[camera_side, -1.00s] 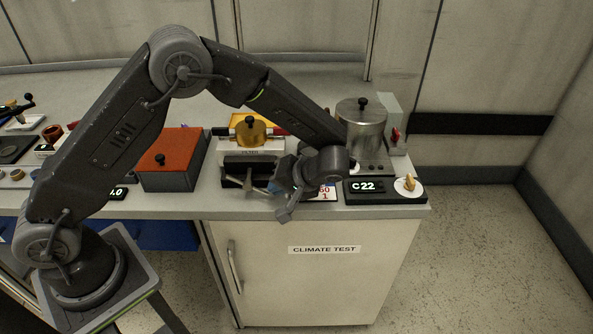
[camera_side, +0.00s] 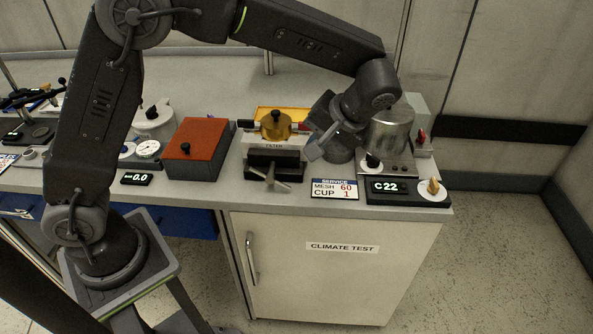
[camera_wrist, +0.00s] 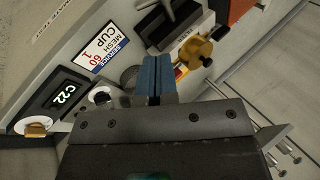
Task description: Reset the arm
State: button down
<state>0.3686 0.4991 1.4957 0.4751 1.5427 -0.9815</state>
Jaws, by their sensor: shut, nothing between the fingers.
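My gripper (camera_side: 318,152) is raised above the bench, in front of the metal pot and to the right of the filter unit. In the wrist view its two blue fingers (camera_wrist: 154,78) are pressed together with nothing between them. The filter unit (camera_side: 275,160) has a brass knobbed cap (camera_side: 276,126), which also shows in the wrist view (camera_wrist: 197,50). The metal pot (camera_side: 393,135) is partly hidden by my wrist. The fingers touch nothing that I can make out.
A display box (camera_side: 387,186) reading C22 has a dial (camera_side: 433,189) at the bench's right end. A red-topped box (camera_side: 197,146) and gauges stand left. The floor at right is clear.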

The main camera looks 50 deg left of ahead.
jog(key=s+a+r+m+t+h, duration=0.2)
jog(key=s, duration=0.4)
jog(key=s+a+r+m+t+h, duration=0.2)
jog(key=s+t, duration=0.1)
jog(key=s, duration=0.4)
jog(key=s+a+r+m+t+h, duration=0.1)
jog(key=s+a+r+t+h, duration=0.1)
jog(key=s, duration=0.4)
jog(key=shift+s+a+r+m+t+h, duration=0.3)
jog(key=shift+a+r+m+h, duration=0.1)
jog(key=shift+r, duration=0.2)
